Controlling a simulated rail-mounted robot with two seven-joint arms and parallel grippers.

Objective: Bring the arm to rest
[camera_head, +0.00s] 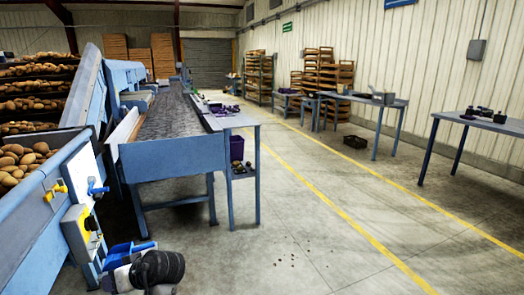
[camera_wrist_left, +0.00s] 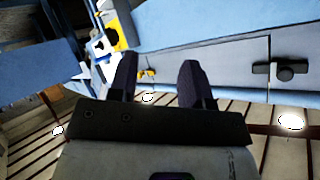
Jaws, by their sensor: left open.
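My left arm (camera_head: 150,272) shows at the bottom left of the head view as a white and black link, low beside the blue grader frame. My left gripper (camera_wrist_left: 157,80) shows in the left wrist view with two dark fingers spread apart. Nothing is seen between the fingers. Past them is a blue-grey machine panel (camera_wrist_left: 210,65), and the gap to it is hard to judge. The wrist view is turned over, with ceiling and lamps at the bottom. My right arm and gripper are in neither view.
A control box (camera_head: 78,228) with a blue handle is on the grader frame just above my left arm. A potato bin (camera_head: 24,160) is at the left. A dark conveyor (camera_head: 170,112) and blue side table (camera_head: 232,118) stand ahead.

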